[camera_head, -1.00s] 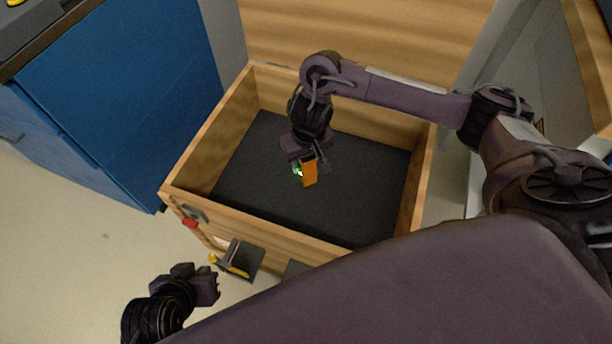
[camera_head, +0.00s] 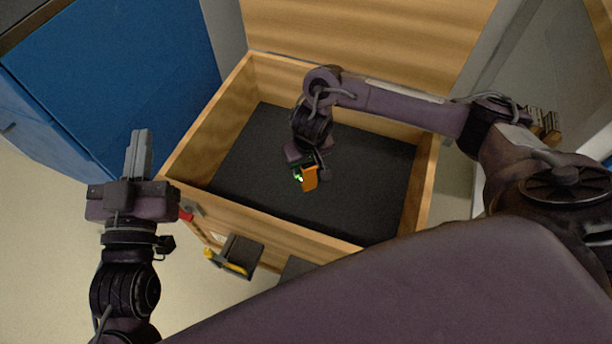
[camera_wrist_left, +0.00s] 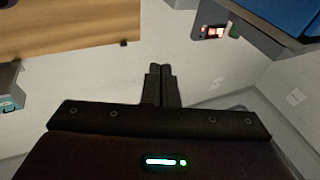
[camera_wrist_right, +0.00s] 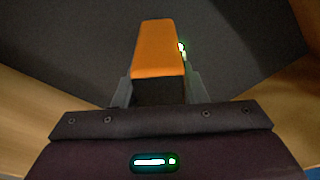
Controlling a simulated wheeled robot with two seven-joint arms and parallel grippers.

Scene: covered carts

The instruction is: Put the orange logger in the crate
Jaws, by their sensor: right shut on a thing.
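The orange logger (camera_head: 309,179) is a small block with an orange body and a dark end. It also shows in the right wrist view (camera_wrist_right: 157,50). My right gripper (camera_head: 308,172) reaches down inside the wooden crate (camera_head: 205,133) and is shut on the logger, with one finger on each side of it (camera_wrist_right: 156,90). The crate has an open top and a dark floor. Whether the logger touches that floor is hard to tell. My left gripper (camera_head: 139,150) is outside the crate at its left, its fingers together and empty in the left wrist view (camera_wrist_left: 161,85).
A blue cabinet (camera_head: 120,80) stands at the left. The crate's raised wooden lid (camera_head: 365,35) is behind it. A small dark tray with a yellow item (camera_head: 238,258) is at the crate's front. The crate floor around the logger is clear.

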